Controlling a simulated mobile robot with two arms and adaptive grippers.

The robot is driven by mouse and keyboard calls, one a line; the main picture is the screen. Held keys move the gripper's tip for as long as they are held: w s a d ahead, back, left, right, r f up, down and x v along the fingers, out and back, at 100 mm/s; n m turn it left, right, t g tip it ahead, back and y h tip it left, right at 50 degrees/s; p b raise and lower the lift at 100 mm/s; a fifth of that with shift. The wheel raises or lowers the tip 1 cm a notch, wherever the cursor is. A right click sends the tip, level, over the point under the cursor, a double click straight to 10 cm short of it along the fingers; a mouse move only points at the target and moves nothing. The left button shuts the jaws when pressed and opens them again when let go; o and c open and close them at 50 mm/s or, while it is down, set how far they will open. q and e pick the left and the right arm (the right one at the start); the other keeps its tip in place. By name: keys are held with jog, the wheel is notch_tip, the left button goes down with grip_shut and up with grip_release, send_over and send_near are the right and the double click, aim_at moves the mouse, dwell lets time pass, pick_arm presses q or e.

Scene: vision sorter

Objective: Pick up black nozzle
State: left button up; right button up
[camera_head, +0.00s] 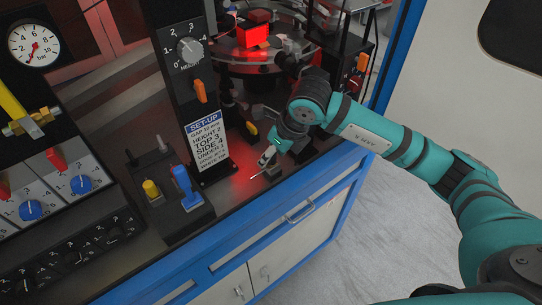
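My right arm comes in from the right edge, and its gripper (267,160) is low over the dark bench top, near the front edge. The gripper is small here, and I cannot tell whether its fingers are open or shut. A small dark piece (273,173) is right at the fingers. A thin pale tip (257,176) sticks out to the left beside it. I cannot tell whether either is part of the black nozzle or of the gripper, and no nozzle can be clearly made out. My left gripper is not in view.
A black post with a HEIGHT dial (190,48) and a SET-UP card (203,142) stands left of the gripper. A blue lever (183,183) and yellow knob (151,188) are nearer. A turntable with a red-lit block (252,35) is behind. The blue bench edge (232,254) is in front.

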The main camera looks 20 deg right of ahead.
jog(key=shift+f, duration=0.15)
grip_shut()
dwell(0.4)
